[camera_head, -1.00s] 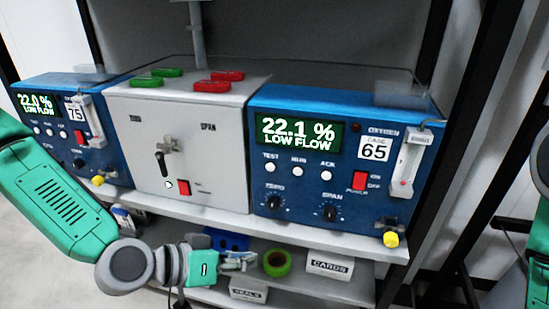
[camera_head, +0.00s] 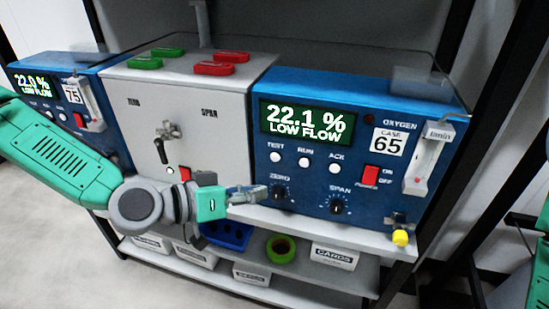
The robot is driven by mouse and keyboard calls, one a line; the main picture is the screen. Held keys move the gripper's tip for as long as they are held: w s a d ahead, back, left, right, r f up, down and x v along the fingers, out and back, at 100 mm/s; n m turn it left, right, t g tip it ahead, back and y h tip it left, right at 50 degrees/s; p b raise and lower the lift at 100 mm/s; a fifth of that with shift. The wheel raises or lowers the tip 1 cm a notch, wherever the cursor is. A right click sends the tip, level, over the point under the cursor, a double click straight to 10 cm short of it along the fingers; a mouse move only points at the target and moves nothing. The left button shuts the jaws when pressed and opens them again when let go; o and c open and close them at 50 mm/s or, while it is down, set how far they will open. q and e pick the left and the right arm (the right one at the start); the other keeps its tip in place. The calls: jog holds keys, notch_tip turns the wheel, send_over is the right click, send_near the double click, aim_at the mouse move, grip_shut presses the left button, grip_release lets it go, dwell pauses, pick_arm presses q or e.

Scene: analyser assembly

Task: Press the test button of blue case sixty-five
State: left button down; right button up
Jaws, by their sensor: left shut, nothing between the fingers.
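Blue case 65 (camera_head: 310,183) stands on the right of the upper shelf. Its display (camera_head: 304,121) reads 22.1 % LOW FLOW. The white test button (camera_head: 275,157) is the leftmost of three round buttons under the display, and it is unobstructed. The ZERO knob (camera_head: 279,192) sits below it. My left gripper (camera_head: 262,192) is shut and empty. Its tips are just left of the ZERO knob and below the test button in the picture; I cannot tell whether they touch the case. Only a green part of my right arm shows at the right edge; its gripper is out of view.
A grey cabinet (camera_head: 215,120) with a valve handle stands left of the case, with green and red tags on top. Blue case 75 (camera_head: 50,97) is farther left. The lower shelf holds a blue tray (camera_head: 226,236), a green roll (camera_head: 281,249) and labelled boxes (camera_head: 334,256).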

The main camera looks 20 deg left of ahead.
aim_at(286, 161)
pick_arm(q)
jog(key=w+b, duration=0.1)
jog(key=w, duration=0.6)
jog(key=shift+w+d+b, duration=0.15)
jog(key=shift+w+b, duration=0.1)
jog(key=shift+b, duration=0.15)
jog(key=shift+w, duration=0.1)
dwell(1.0)
jog(key=shift+w+r, duration=0.1)
jog(key=shift+w, duration=0.15)
jog(key=shift+w, duration=0.45)
dwell(0.8)
jog(key=shift+s, duration=0.9)
jog(key=shift+s+p, duration=0.6)
jog(key=shift+s, duration=1.9)
